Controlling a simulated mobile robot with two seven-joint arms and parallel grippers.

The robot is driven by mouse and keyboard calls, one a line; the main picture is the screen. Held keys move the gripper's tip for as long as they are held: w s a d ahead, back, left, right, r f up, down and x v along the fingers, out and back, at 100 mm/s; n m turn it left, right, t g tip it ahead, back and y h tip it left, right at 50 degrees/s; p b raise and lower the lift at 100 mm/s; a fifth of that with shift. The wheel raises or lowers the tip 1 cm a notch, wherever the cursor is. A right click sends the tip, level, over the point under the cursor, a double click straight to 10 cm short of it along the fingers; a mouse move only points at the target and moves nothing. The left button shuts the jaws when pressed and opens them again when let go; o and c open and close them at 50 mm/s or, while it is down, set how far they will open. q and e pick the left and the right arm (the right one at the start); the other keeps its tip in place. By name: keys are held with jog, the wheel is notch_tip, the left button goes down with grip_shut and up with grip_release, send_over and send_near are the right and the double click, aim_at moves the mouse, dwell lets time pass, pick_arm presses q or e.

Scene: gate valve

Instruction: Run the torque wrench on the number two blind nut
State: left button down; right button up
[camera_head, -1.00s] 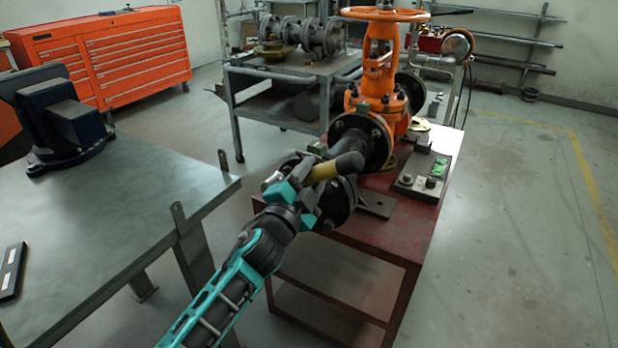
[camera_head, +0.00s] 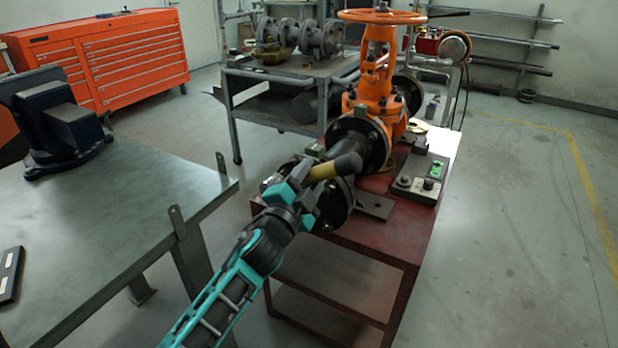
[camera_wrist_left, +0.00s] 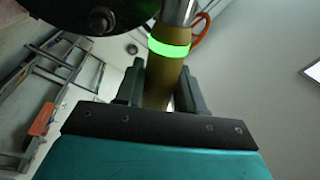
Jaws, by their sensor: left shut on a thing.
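My left gripper (camera_head: 303,184) is shut on the yellow handle of the torque wrench (camera_head: 333,167), in front of the near pipe flange (camera_head: 338,205). In the left wrist view the handle (camera_wrist_left: 158,95) stands between the two fingers (camera_wrist_left: 163,85), with a lit green ring (camera_wrist_left: 170,47) and a metal shaft above it. A dark flange with a bolt or nut (camera_wrist_left: 102,20) shows at upper left there. The wrench's head and the nut it may sit on are hidden, and I cannot tell which nut is number two. My right gripper is out of view.
The orange gate valve (camera_head: 375,85) and its piping sit on a red stand (camera_head: 385,240). A small box with knobs and a green light (camera_head: 424,180) lies right of the pipe. A steel bench (camera_head: 110,220) with a vise (camera_head: 60,125) is at left. The floor at right is clear.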

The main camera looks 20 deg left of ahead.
pick_arm(q)
jog(key=shift+w+d+r, duration=0.1)
jog(key=shift+w+r, duration=0.05)
jog(key=shift+w, duration=0.6)
jog(key=shift+w+d+r, duration=0.1)
jog(key=shift+w, duration=0.9)
dwell(0.5)
jog(key=shift+w+r, duration=0.15)
jog(key=shift+w, duration=0.1)
dwell(1.2)
jog(key=shift+s, duration=0.2)
dwell(1.1)
jog(key=shift+s, duration=0.1)
